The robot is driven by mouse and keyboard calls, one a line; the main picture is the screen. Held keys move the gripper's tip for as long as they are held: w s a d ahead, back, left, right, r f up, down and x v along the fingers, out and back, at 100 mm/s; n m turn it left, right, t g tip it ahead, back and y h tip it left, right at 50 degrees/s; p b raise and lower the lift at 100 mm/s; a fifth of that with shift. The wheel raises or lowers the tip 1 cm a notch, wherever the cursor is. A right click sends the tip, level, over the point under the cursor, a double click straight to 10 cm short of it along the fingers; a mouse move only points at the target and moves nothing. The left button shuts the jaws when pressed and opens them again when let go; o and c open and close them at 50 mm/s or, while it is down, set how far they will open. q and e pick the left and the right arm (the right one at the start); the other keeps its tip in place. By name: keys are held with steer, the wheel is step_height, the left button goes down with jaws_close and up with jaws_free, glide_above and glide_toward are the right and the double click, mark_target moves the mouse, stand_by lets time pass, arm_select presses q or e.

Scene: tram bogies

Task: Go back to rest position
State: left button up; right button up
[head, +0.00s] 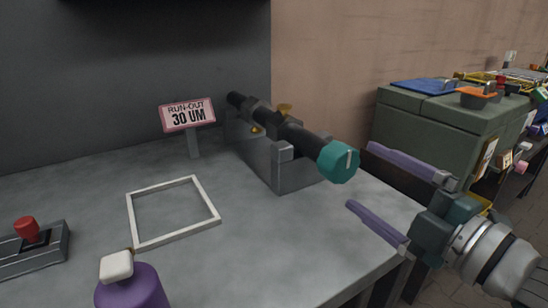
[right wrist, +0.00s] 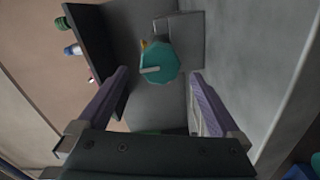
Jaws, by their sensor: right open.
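My right gripper (head: 357,176) is open and empty at the front right edge of the grey table. Its purple fingers also show spread apart in the right wrist view (right wrist: 158,85). Between and beyond them in that view is the teal end cap (right wrist: 158,65) of a dark shaft. In the head view the teal cap (head: 338,161) sits left of the fingers, apart from them. The dark shaft (head: 290,131) lies in a grey metal cradle (head: 283,172) on the table. My left gripper is not in view.
The grey table (head: 90,200) also bears a white square frame (head: 131,222), a "RUN-OUT 30 UM" sign (head: 187,115), a red-button box (head: 45,255) and a purple bottle (head: 132,288). A green cabinet (head: 425,125) with a blue tray (head: 423,86) stands at the right.

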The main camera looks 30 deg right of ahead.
stand_by(0.4)
steer(key=shift+r+p, duration=0.2)
steer(key=shift+p, duration=0.1)
step_height(320, 180, up, 2)
steer(key=m+g+h+p, duration=0.1)
steer(key=m+p, duration=0.2)
steer(key=shift+g+h, duration=0.3)
steer(key=shift+h, duration=0.1)
steer(key=s+a+r+m+g+p, duration=0.3)
steer(key=s+a+m+g+p, duration=0.1)
steer(key=s+p, duration=0.15)
steer(key=s+a+r+m+g+y+p, duration=0.1)
steer(key=s+a+r+m+g+p, duration=0.3)
steer(key=s, duration=0.3)
steer(key=s+a+r+m+g+p, duration=0.3)
steer(key=s+g+p, duration=0.2)
steer(key=s+p, duration=0.1)
step_height(320, 180, up, 35)
steer(key=p, duration=3.4)
steer(key=shift+p, duration=0.35)
steer(key=shift+d+r, duration=0.1)
